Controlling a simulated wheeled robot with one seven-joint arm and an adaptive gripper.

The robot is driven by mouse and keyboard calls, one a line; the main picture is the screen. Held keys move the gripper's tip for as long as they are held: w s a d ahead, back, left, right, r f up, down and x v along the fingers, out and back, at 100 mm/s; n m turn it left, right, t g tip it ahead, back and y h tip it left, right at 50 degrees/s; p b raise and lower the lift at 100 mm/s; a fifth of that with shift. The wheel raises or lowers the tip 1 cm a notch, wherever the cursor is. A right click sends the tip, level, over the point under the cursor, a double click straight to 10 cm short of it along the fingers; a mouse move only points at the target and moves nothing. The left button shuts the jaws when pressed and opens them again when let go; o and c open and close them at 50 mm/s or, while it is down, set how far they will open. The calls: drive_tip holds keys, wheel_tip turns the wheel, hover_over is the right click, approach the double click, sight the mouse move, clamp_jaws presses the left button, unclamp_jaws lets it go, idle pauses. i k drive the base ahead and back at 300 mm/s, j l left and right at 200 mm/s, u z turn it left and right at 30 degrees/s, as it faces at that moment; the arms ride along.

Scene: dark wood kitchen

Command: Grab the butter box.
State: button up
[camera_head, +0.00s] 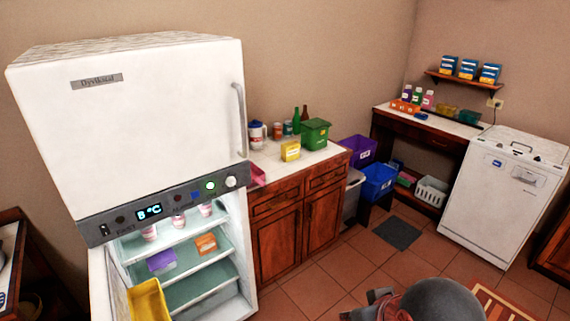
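No label that reads as butter is legible. A small yellow box (290,151) stands on the counter beside the green bin. An orange box (206,244) and a purple box (161,262) sit on shelves inside the open lower part of the fridge. I cannot tell which of these is the butter box. My gripper (371,302) appears only in part at the bottom edge, low over the floor and apart from all these boxes. My rounded grey arm link hides much around it, and its fingers cannot be made out clearly.
The white fridge (140,120) fills the left side, with a yellow container (148,300) at its lower opening. The counter also holds a green bin (315,134), bottles and cans. Blue (379,181) and purple (358,150) bins stand beyond. The tiled floor (335,270) ahead is clear.

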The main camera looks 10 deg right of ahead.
sight(290, 151)
drive_tip(key=i+l, duration=0.1)
drive_tip(key=i, duration=0.2)
drive_tip(key=i+l, duration=0.15)
drive_tip(key=i+l+u, duration=0.1)
drive_tip(key=i+l, duration=0.15)
drive_tip(key=i, duration=0.25)
drive_tip(key=i+l, duration=0.25)
drive_tip(key=i, duration=0.25)
drive_tip(key=i+l+u, duration=0.15)
drive_tip(key=i+l, duration=0.15)
drive_tip(key=i, duration=0.2)
drive_tip(key=i+l+u, duration=0.1)
drive_tip(key=i+l, duration=0.2)
drive_tip(key=i, duration=0.15)
